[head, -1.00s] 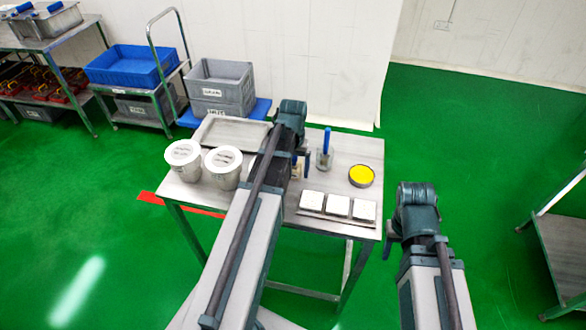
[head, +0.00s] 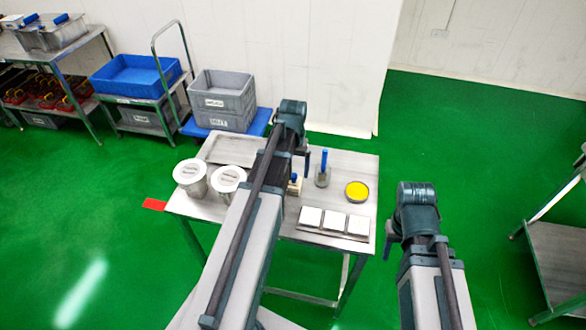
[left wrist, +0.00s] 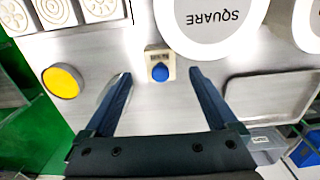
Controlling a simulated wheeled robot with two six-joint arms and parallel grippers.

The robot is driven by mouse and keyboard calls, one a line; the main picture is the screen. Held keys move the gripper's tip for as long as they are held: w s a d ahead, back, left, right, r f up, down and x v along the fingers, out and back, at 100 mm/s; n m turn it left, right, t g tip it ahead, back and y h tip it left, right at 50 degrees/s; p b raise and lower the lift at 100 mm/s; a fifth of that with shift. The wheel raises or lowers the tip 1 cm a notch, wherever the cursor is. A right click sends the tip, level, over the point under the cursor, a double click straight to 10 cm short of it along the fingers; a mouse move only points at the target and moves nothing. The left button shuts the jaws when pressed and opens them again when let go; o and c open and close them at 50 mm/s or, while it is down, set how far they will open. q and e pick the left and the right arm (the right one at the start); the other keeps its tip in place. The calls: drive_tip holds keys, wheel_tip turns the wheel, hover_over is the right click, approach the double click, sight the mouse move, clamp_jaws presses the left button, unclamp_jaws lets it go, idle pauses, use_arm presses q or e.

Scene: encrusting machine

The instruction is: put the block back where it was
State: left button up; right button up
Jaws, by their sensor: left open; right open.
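A small beige block with a blue knob (left wrist: 160,66) stands on the metal table in the left wrist view, beside a white round tub marked SQUARE (left wrist: 212,20). In the head view the block (head: 294,187) shows partly, just right of my left arm. My left gripper (left wrist: 160,76) is open and empty; its fingertips lie on either side of the block in the picture, and I cannot tell the height gap. Three white square blocks (head: 334,221) with carved tops sit in a row at the table's front right. My right gripper (head: 388,242) is off the table's right side, its fingers mostly hidden.
A yellow round dish (head: 357,191) and a metal cup with a blue-handled tool (head: 322,175) stand on the right of the table (head: 270,226). Two lidded tubs (head: 190,177) and a shallow tray (head: 222,150) are on the left. Grey crates (head: 222,100) stand behind.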

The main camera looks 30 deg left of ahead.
use_arm(q)
wheel_tip(320, 180, up, 4)
drive_tip(key=shift+f+p, duration=0.15)
drive_tip(key=shift+p, duration=1.1)
use_arm(e)
wheel_tip(320, 180, up, 4)
drive_tip(key=shift+f, duration=0.15)
use_arm(q)
drive_tip(key=shift+f, duration=0.1)
